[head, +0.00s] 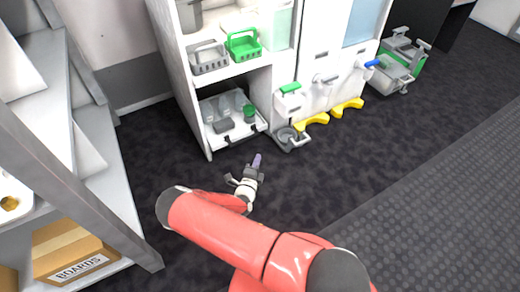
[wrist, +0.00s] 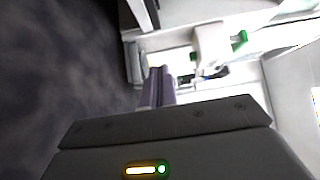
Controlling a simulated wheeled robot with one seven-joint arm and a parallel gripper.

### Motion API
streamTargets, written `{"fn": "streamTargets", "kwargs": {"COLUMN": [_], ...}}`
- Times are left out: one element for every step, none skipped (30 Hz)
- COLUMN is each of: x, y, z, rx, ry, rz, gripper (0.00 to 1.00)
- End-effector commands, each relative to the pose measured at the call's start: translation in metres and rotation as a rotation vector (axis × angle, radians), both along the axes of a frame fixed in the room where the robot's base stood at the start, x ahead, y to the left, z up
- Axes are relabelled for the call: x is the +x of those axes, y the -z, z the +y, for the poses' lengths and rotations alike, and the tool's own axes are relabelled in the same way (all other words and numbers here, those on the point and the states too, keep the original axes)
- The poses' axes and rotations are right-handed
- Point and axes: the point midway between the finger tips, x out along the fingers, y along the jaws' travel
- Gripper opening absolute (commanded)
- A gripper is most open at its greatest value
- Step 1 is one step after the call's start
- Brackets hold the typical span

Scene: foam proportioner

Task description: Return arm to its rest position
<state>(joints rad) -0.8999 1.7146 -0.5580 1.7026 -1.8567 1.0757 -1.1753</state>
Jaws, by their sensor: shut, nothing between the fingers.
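My gripper (head: 257,160) is at the end of my red arm, above the dark floor in front of the white cabinet (head: 188,90). In the wrist view its two purple fingers (wrist: 158,84) are together, with nothing between them. My arm reaches up from the bottom of the head view, bends at the left and points towards the cabinet. The gripper looks apart from the cabinet and its low tray (head: 232,140).
A green basket (head: 243,45) and a grey basket (head: 209,58) sit on a shelf. Yellow feet (head: 347,107) stick out at the cabinet's base. A grey-green machine (head: 398,65) stands right. A shelf with a BOARDS box (head: 70,250) is at left. Open floor lies right.

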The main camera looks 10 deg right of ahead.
Motion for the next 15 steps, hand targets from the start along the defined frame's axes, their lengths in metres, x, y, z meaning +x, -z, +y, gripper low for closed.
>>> {"fn": "streamTargets", "kwargs": {"x": [-0.007,-0.011,-0.015,-0.018,-0.020,-0.022,-0.024,-0.025,-0.026,-0.026,-0.026,-0.026,-0.026,-0.026,-0.026], "y": [-0.001,-0.001,0.000,0.000,0.000,0.000,0.000,0.000,0.000,0.000,0.000,0.000,0.000,0.000,0.000], "z": [0.004,0.006,0.008,0.009,0.010,0.011,0.012,0.012,0.012,0.013,0.013,0.013,0.013,0.013,0.012], "rx": [-0.002,0.000,0.000,0.000,0.000,0.000,0.000,-0.001,0.000,0.000,0.000,0.000,0.000,0.000,0.003], "ry": [-0.001,-0.001,0.000,0.000,0.001,0.001,0.001,0.001,0.001,0.002,0.002,0.002,0.002,0.002,0.005], "rz": [0.001,0.001,0.001,0.001,0.001,0.001,0.001,0.000,0.000,0.000,0.000,0.000,0.000,0.000,-0.001], "gripper": [0.00,0.00,0.00,0.00,0.00,0.00,0.00,0.00,0.00,0.00,0.00,0.00,0.00,0.00,0.00]}}
